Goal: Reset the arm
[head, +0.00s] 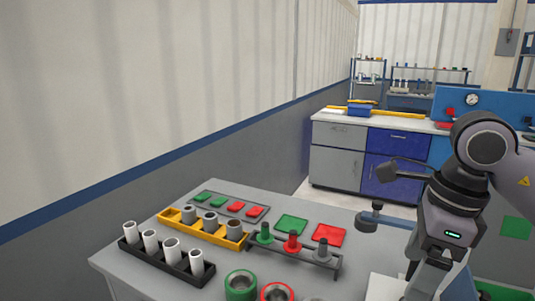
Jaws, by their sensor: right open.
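My right arm comes in from the right, and its gripper (424,283) points down over the right end of the table (140,240). It is open; the fingertips are near the bottom edge of the picture, and I see nothing held between them. My left gripper is not in view. White pipes (150,240) stand upright in a black rack (190,268) at the table's left front. Grey pipe pieces (210,219) sit in a yellow rack (172,218) behind it. A grey rack (318,259) holds green, red (292,242) and grey fittings.
A green ring (240,286) and a red ring (277,292) sit at the front edge of the picture. Green (291,224) and red (329,234) squares lie at the back. A cabinet (337,168) stands beyond the table; a wall (150,90) runs along the left.

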